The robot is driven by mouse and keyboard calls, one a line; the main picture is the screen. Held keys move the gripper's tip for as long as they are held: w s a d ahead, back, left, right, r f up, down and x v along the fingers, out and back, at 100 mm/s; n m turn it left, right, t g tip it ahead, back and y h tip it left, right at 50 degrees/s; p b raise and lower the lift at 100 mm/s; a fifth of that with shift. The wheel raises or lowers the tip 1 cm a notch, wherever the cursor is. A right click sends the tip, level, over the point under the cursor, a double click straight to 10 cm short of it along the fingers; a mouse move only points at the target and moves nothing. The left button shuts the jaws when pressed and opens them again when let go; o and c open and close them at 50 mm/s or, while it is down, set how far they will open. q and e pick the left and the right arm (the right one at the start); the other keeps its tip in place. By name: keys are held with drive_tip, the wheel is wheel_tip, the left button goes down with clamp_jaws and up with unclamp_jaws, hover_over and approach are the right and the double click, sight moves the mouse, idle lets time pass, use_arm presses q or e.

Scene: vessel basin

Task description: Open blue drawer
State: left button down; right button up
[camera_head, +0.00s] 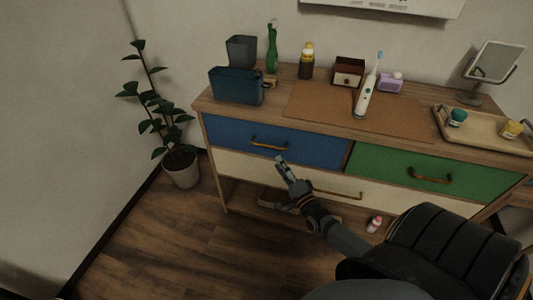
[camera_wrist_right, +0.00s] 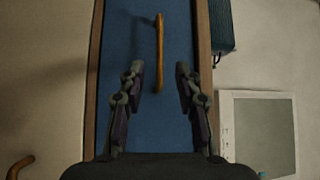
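The blue drawer (camera_head: 230,135) is the upper left drawer of the wooden dresser and looks closed. Its bronze bar handle (camera_head: 268,145) runs sideways across the front. My right gripper (camera_head: 281,161) is just below and in front of the handle. In the right wrist view, the blue drawer front (camera_wrist_right: 127,40) fills the middle. The handle (camera_wrist_right: 160,50) lies ahead, between the lines of the two fingers. The right gripper (camera_wrist_right: 159,75) is open with nothing held; I cannot tell its exact distance to the handle. My left gripper is not in view.
A green drawer (camera_head: 400,165) is to the right and a cream drawer (camera_head: 245,172) below. A dark blue box (camera_head: 236,88), bottles, a toothbrush (camera_head: 366,95) and a tray (camera_head: 447,134) stand on top. A potted plant (camera_head: 182,170) is at left. A black chair (camera_head: 440,250) is at front right.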

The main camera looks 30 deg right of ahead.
sight(267, 145)
drive_tip(key=w, duration=0.3)
drive_tip(key=w+r+b, duration=0.1)
drive_tip(key=w, duration=0.6)
drive_tip(key=shift+w+d+r+b, duration=0.15)
drive_tip(key=shift+w+d+b, duration=0.05)
drive_tip(key=shift+d+b, duration=0.2)
drive_tip(key=shift+c, duration=0.2)
clamp_jaws()
